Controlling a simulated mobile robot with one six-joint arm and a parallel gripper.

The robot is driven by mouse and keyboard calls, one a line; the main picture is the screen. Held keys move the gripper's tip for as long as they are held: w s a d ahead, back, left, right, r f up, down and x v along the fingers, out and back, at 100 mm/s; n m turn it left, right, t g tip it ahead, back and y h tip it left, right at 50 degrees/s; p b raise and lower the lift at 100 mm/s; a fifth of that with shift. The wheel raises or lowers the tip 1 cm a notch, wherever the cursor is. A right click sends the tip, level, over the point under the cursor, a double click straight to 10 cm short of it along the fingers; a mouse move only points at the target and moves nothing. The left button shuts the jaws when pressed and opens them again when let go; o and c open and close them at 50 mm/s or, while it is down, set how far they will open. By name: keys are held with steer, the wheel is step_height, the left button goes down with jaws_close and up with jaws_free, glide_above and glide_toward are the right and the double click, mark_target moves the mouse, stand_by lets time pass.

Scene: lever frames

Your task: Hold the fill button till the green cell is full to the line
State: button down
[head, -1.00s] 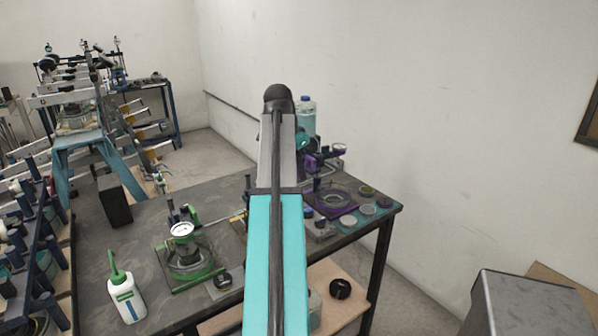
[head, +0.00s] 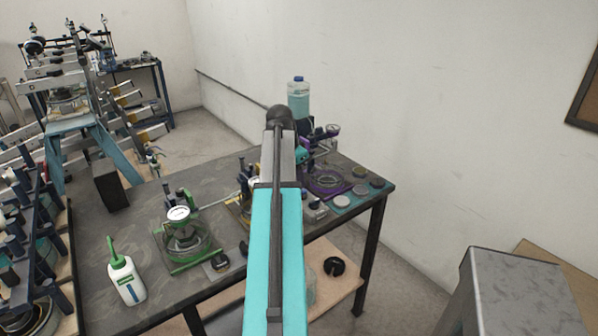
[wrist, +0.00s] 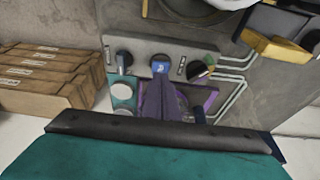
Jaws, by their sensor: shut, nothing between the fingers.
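The green cell (head: 205,237), a clear round vessel in a green frame with a white dial (head: 178,213), stands on the dark table in the head view. Its liquid level and line are too small to read. My gripper (wrist: 160,82) is shut and empty in the wrist view, its fingertips near a blue button (wrist: 160,69) with a white mark on a grey panel (wrist: 142,47). I cannot tell whether they touch it. A dark knob (wrist: 124,59) and a black-and-green knob (wrist: 201,67) flank that button. My arm hides the gripper in the head view.
A purple station (head: 328,182) and a tall bottle of blue liquid (head: 298,100) stand at the table's far right. A white bottle with a green cap (head: 127,281) stands at the front left. A metal box (head: 515,292) is at the lower right. Wooden boxes (wrist: 45,78) show beside the panel.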

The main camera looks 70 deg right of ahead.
steer(key=shift+f, duration=0.55)
